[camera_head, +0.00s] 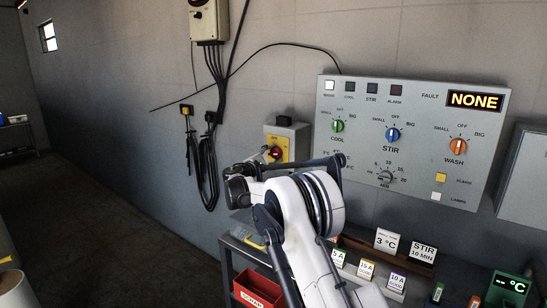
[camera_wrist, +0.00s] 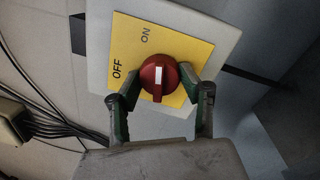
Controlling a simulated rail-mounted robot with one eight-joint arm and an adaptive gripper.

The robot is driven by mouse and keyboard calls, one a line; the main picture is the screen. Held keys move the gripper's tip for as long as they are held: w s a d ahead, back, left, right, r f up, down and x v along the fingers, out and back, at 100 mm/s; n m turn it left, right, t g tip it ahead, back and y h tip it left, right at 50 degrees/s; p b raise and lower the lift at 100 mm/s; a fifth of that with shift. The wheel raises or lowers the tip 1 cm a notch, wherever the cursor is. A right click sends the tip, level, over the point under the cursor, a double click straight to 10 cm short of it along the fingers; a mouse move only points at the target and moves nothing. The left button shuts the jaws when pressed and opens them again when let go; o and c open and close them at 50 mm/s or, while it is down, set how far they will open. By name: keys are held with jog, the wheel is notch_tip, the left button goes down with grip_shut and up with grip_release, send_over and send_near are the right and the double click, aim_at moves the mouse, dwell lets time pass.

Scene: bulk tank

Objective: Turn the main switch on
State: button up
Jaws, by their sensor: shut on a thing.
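The main switch is a grey box with a yellow plate (camera_wrist: 195,50) marked OFF and ON and a round red knob (camera_wrist: 157,76) with a white bar. In the head view its box (camera_head: 300,140) is on the wall left of the control panel, and the knob (camera_head: 276,153) is partly covered. My gripper (camera_wrist: 160,90) has its two fingers at either side of the knob and is shut on it. The white bar stands upright in the wrist view, roughly in line with ON rather than OFF.
The control panel (camera_head: 350,150) has several knobs and a lit display reading NONE (camera_head: 474,100); its leftmost top lamp (camera_head: 329,86) looks white. Black cables (camera_head: 208,170) hang on the wall at the left. A shelf with small cards (camera_head: 388,241) and a red bin (camera_head: 258,288) is below.

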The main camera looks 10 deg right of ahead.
jog(key=shift+m, duration=1.6)
jog(key=o, duration=1.1)
jog(key=shift+o, duration=0.2)
jog(key=v, duration=1.2)
jog(key=shift+a, duration=0.15)
jog(key=shift+w, duration=0.1)
